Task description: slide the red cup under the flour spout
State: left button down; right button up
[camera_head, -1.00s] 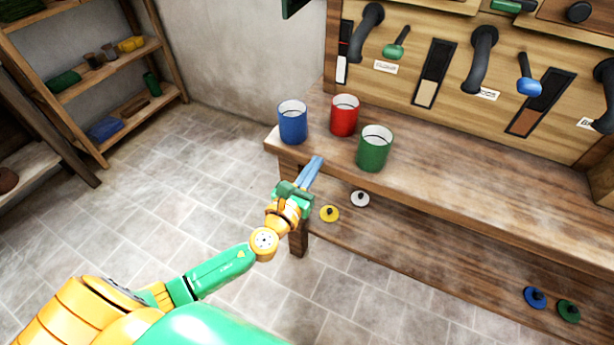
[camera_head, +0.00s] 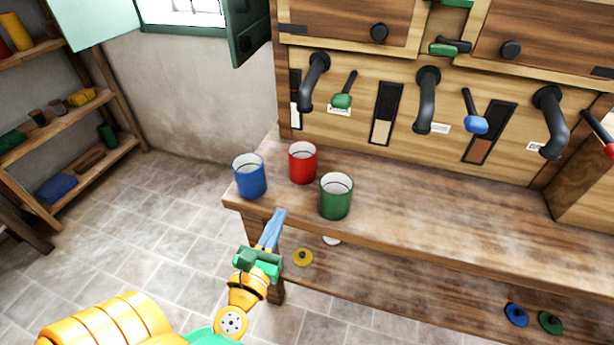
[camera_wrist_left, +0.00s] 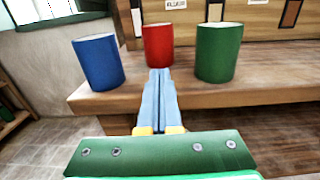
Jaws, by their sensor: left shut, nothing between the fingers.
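The red cup (camera_head: 302,163) stands upright on the wooden bench (camera_head: 420,215), between and behind the blue cup (camera_head: 249,176) and the green cup (camera_head: 335,197). Black spouts, a left one (camera_head: 312,84), a middle one (camera_head: 428,100) and a right one (camera_head: 551,122), come down from the wooden panel; their labels are too small to read. The red cup is below and near the left spout, not clearly under it. My left gripper (camera_head: 279,214) is shut and empty at the bench's front edge. In the left wrist view its fingers (camera_wrist_left: 160,82) point at the red cup (camera_wrist_left: 158,45).
The bench right of the green cup is clear. A wooden box (camera_head: 585,190) stands far right.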

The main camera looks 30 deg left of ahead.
aim_at(299, 173)
pick_arm(q)
jog(key=p+x, duration=0.1)
jog(key=x, duration=1.1)
